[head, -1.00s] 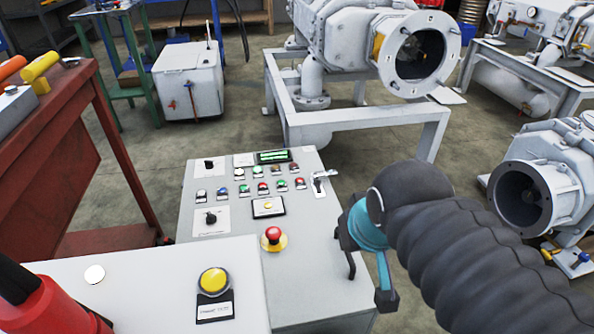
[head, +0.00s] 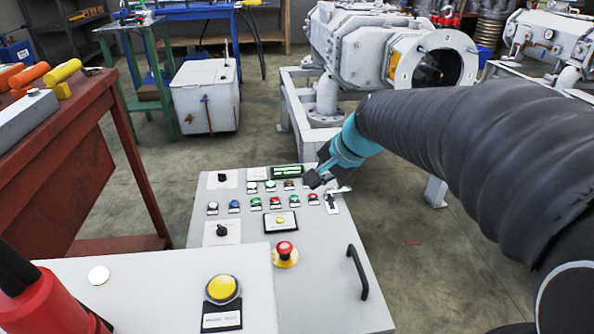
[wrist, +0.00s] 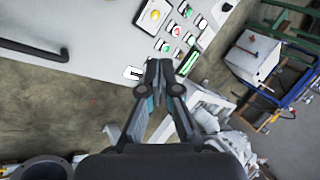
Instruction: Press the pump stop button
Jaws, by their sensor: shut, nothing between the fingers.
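The grey control panel (head: 212,262) carries several small push buttons in two rows, with labels too small to read, so I cannot tell which is the pump stop button. Red buttons show in the lower row, one in the middle (head: 275,201) and one at the right end (head: 313,197). My gripper (head: 312,180) is shut and empty, over the panel's upper right corner by the green display (head: 287,171). It hides part of the upper row. In the wrist view the fingertips (wrist: 160,63) point toward the green and red buttons (wrist: 176,31); contact cannot be told.
A red emergency stop (head: 285,250) and a large yellow button (head: 221,288) stand nearer me. A lever switch (head: 332,199) lies just right of the buttons. A black handle (head: 357,272) sticks up at the right. A red workbench (head: 95,180) stands left.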

